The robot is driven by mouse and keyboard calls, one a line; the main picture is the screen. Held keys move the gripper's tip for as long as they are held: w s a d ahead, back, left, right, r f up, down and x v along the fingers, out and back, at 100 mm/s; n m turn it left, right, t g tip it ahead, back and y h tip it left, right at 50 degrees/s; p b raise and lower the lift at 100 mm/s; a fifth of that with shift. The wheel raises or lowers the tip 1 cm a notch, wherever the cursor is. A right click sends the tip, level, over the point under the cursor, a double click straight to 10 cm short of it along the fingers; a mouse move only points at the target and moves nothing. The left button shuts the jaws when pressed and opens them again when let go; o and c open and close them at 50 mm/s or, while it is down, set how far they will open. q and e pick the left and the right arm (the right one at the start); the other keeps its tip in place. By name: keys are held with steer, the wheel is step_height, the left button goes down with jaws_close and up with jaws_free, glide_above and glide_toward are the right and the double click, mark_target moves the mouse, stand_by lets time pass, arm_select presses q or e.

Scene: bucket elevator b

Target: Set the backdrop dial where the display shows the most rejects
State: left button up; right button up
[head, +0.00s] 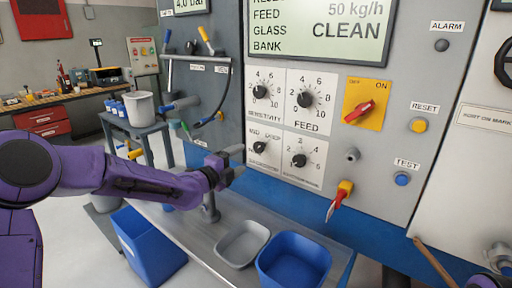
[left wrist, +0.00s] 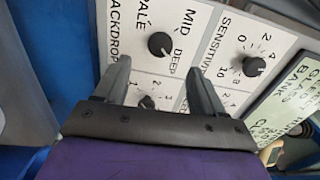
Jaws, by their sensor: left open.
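The backdrop dial (head: 259,147) is a black knob on a white plate at the lower left of the dial group. In the left wrist view, the backdrop dial (left wrist: 160,44) is labelled PALE, MID and DEEP, and its pointer appears turned toward DEEP. My left gripper (head: 238,161) is open and empty, just left of the plate; in the left wrist view its fingertips (left wrist: 158,68) straddle the line to the knob, apparently short of it. The display (head: 318,28) reads FEED 50 kg/h, GLASS, BANK and CLEAN; its top line is cut off. My right gripper is not in view.
Nearby are the sensitivity dial (head: 260,91), the feed dial (head: 305,98), a fourth dial (head: 299,160) and a red switch (head: 359,112). A red-handled valve (head: 340,198) sticks out lower right. A grey tray (head: 242,244) and a blue tray (head: 293,262) stand below.

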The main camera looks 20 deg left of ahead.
mark_target(257, 148)
arm_select(q)
steer(key=p+x, duration=0.2)
steer(key=x, duration=0.6)
steer(key=shift+w+d, duration=0.15)
steer(key=shift+w, duration=0.05)
steer(key=shift+s, duration=0.1)
steer(key=c, duration=1.1)
